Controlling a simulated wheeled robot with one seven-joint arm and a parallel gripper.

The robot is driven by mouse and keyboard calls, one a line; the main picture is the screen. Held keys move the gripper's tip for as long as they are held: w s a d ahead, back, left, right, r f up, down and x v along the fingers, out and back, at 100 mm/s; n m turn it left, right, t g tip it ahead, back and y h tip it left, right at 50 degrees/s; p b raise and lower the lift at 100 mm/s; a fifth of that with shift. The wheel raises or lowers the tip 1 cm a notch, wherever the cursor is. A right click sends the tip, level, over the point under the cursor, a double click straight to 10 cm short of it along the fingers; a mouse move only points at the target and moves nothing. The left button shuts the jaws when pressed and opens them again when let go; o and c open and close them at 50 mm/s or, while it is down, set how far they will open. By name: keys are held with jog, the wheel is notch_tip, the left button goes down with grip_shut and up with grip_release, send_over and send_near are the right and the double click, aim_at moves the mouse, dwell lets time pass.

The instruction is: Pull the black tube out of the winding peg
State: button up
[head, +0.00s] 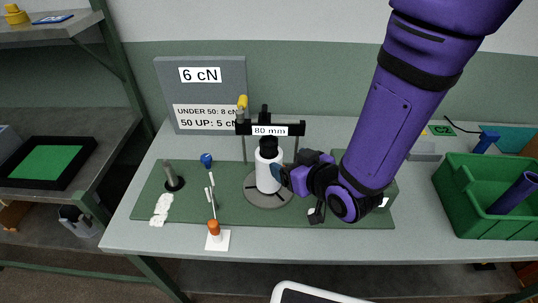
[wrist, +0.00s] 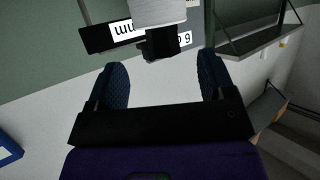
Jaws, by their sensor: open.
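A white yarn package (head: 268,172) stands upright on a round grey base (head: 262,199) on the green mat, with a black tube (head: 269,144) showing at its top. In the wrist view the tube end (wrist: 162,45) sticks out of the white yarn (wrist: 158,12), ahead of and between my fingers. My gripper (head: 285,177) is open beside the right side of the package in the head view; the wrist view shows its two blue fingertips (wrist: 163,70) apart with nothing between them. Any peg inside the tube is hidden. A bare grey peg (head: 171,174) stands at the mat's left.
A black crossbar labelled 80 mm (head: 286,129) stands just behind the tube. A grey sign board (head: 210,82) stands behind. A green bin (head: 467,221) holding a purple tube (head: 515,193) sits at right.

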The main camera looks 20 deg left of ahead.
aim_at(273, 156)
jog(key=x, duration=0.5)
jog(key=shift+a, duration=0.1)
jog(key=shift+f+x, duration=0.15)
jog(key=shift+x, duration=1.2)
jog(key=shift+f+x, duration=0.15)
jog(key=shift+x, duration=1.2)
jog(key=c, duration=1)
